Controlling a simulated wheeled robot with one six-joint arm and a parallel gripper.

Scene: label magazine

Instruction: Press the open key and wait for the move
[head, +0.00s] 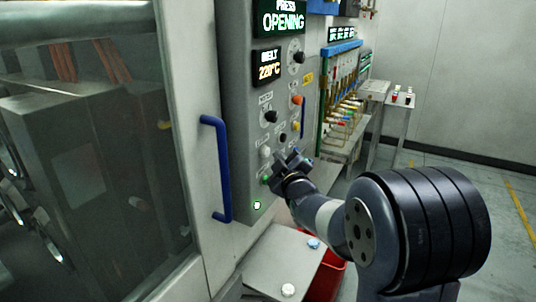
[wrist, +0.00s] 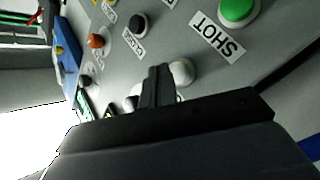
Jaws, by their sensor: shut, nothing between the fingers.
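The control panel (head: 240,125) stands in front of me, with its upper display (head: 282,17) reading "PRESS OPENING". My gripper (head: 283,160) is shut and empty at the lower part of the panel. In the wrist view its fingertips (wrist: 158,72) are right beside a white round key (wrist: 182,72); I cannot tell if they touch it. That white key also shows in the head view (head: 265,152), left of the gripper. Its label is hidden, so I cannot read which key is the open key. A green button (wrist: 238,10) has the label "SHOT".
A second display (head: 268,67) reads "MELT 220°C". A dark key (wrist: 138,23) and an orange knob (wrist: 96,41) sit on the panel. A blue door handle (head: 217,170) stands out left of the panel. A pale shelf (head: 283,262) lies below, with a red bin (head: 325,282) beside it.

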